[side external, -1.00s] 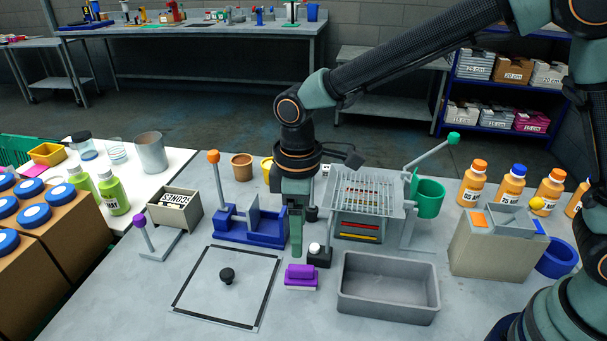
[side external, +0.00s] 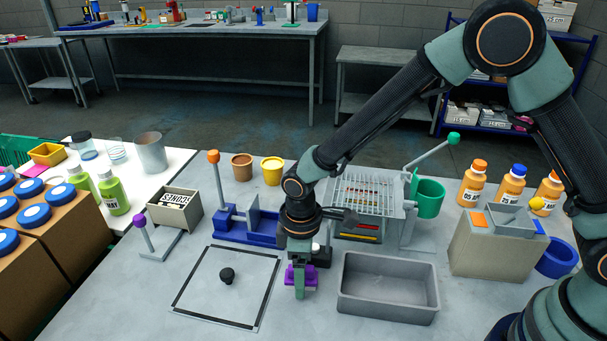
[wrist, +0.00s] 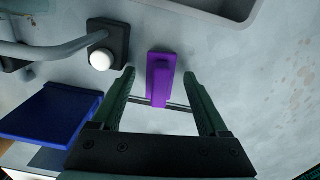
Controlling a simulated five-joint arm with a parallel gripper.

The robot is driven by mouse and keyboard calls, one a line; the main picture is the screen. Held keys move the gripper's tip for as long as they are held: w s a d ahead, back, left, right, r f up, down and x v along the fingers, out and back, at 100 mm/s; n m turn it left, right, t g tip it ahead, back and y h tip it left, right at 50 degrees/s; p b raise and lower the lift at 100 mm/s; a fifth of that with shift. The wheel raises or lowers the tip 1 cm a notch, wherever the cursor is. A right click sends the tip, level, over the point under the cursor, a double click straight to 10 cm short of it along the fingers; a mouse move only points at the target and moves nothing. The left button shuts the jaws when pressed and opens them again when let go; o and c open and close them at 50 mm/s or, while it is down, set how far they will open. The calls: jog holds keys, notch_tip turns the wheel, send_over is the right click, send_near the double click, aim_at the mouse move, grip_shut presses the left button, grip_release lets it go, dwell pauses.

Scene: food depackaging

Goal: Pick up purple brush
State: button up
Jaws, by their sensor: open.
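The purple brush (side external: 309,277) lies on the grey table between the black-framed square and the grey tray. In the side view my gripper (side external: 299,288) is pointed down over it and partly hides it. In the wrist view the purple brush (wrist: 160,80) lies ahead of and between the two green fingers of my gripper (wrist: 159,76), with space on both sides. My gripper is open and holds nothing. I cannot tell exactly how high the fingertips are above the table.
The grey tray (side external: 388,312) stands just right of the brush. A blue fixture (side external: 236,232) and a black block with a white knob (wrist: 101,60) stand close by. The black-framed square (side external: 205,300) with a black knob (side external: 227,275) lies to the left.

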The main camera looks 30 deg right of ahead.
grip_shut()
dwell(0.3)
notch_tip(320, 180, up, 20)
dwell(0.5)
